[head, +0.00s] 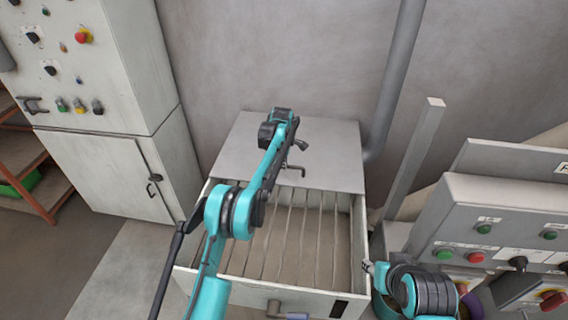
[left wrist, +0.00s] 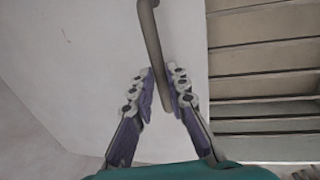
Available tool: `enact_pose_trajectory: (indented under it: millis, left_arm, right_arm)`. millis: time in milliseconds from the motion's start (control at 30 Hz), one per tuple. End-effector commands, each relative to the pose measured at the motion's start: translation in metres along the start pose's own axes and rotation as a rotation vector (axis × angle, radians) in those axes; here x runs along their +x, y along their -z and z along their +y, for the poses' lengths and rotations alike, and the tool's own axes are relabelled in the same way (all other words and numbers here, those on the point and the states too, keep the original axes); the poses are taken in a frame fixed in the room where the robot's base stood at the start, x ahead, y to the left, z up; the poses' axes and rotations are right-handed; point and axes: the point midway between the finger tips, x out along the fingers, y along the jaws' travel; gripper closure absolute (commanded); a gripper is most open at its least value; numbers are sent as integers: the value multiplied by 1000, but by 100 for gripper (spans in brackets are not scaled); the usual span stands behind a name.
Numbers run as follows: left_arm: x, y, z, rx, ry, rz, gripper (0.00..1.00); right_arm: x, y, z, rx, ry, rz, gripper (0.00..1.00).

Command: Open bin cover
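The bin cover (head: 325,150) is a flat grey plate over the back part of the bin (head: 358,235). A bent bar handle (head: 296,168) stands on it, and the handle also shows in the left wrist view (left wrist: 155,40). My left gripper (head: 301,146) is at the handle, above the cover. In the left wrist view the fingers of my left gripper (left wrist: 161,72) are apart, one on each side of the handle. I cannot tell if either finger touches it.
The bin's front part shows several slats (head: 300,235). A control panel (head: 500,235) with buttons stands at right beside a grey post (head: 412,160). A tall cabinet (head: 110,170) is at left. A pipe (head: 397,75) runs down the back wall.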

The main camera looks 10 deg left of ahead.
Motion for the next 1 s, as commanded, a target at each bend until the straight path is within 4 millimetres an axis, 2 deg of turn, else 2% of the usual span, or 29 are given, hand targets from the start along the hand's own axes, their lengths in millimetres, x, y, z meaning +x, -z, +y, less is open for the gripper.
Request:
enact_pose_trajectory:
  millis: [67, 333, 467, 567, 800, 1000]
  left_arm:
    - [0, 0, 0, 0, 0, 0, 66]
    - [-1, 0, 0, 0, 1, 0, 66]
    - [-9, 0, 0, 0, 1, 0, 66]
    - [-25, 0, 0, 0, 1, 0, 66]
    - [-78, 0, 0, 0, 1, 0, 66]
    - [-110, 0, 0, 0, 1, 0, 66]
  right_arm:
    - [0, 0, 0, 0, 0, 0, 60]
    - [0, 0, 0, 0, 0, 0, 60]
    - [0, 0, 0, 0, 0, 0, 60]
    - [0, 0, 0, 0, 0, 0, 60]
    - [0, 0, 0, 0, 0, 0, 60]
    - [0, 0, 0, 0, 0, 0, 60]
